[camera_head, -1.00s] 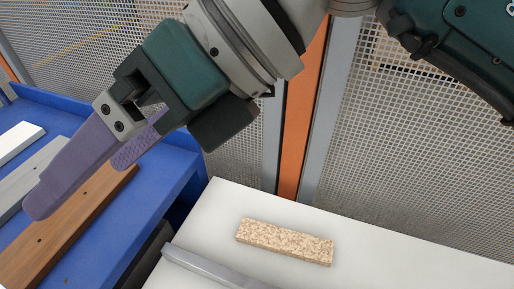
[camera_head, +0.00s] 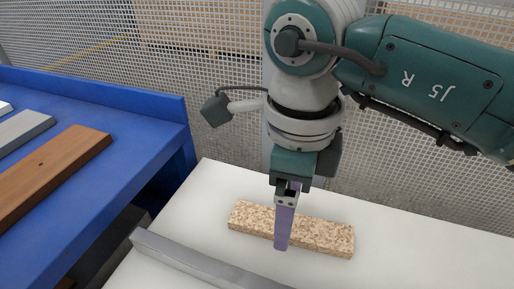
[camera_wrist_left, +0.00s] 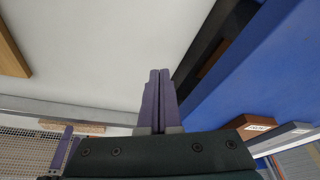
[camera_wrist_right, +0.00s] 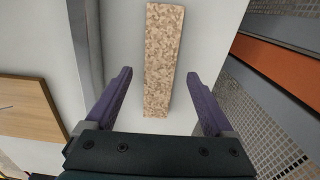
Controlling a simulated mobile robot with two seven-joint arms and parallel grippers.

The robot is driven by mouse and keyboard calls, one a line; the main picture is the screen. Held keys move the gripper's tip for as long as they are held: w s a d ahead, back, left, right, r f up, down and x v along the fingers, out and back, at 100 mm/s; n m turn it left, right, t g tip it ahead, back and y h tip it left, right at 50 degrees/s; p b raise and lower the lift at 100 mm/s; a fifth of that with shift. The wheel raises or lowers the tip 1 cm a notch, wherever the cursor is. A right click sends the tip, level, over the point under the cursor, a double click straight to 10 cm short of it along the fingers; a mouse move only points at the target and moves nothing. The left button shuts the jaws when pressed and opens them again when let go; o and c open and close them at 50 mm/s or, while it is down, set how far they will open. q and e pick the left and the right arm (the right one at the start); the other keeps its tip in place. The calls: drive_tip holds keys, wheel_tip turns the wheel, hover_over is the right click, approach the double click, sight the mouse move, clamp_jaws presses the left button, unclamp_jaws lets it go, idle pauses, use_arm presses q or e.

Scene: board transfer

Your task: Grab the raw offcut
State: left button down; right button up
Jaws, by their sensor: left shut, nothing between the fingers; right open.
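The raw offcut, a speckled tan chipboard bar (camera_head: 325,236), lies flat on a white table. My right gripper (camera_head: 285,245) hangs over its middle, pointing down, with one purple finger in front of the bar. In the right wrist view the offcut (camera_wrist_right: 162,60) runs lengthwise between the two widely spread fingers (camera_wrist_right: 160,100); the gripper is open, with a gap on both sides. In the left wrist view my left gripper (camera_wrist_left: 159,98) is shut and empty, and the offcut (camera_wrist_left: 72,127) shows at the lower left. The left gripper is outside the head view.
A grey metal rail (camera_head: 190,262) runs along the white table (camera_head: 405,262) near the offcut. A blue bench (camera_head: 120,165) at the left holds a brown board (camera_head: 55,170) and a grey board (camera_head: 22,131). A mesh fence (camera_head: 200,60) stands behind. Another wooden board (camera_wrist_right: 28,108) shows in the right wrist view.

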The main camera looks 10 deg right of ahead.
wheel_tip(320, 180, down, 2)
drive_tip(key=shift+f, duration=0.2)
drive_tip(key=shift+r, duration=0.1)
clamp_jaws()
idle(0.5)
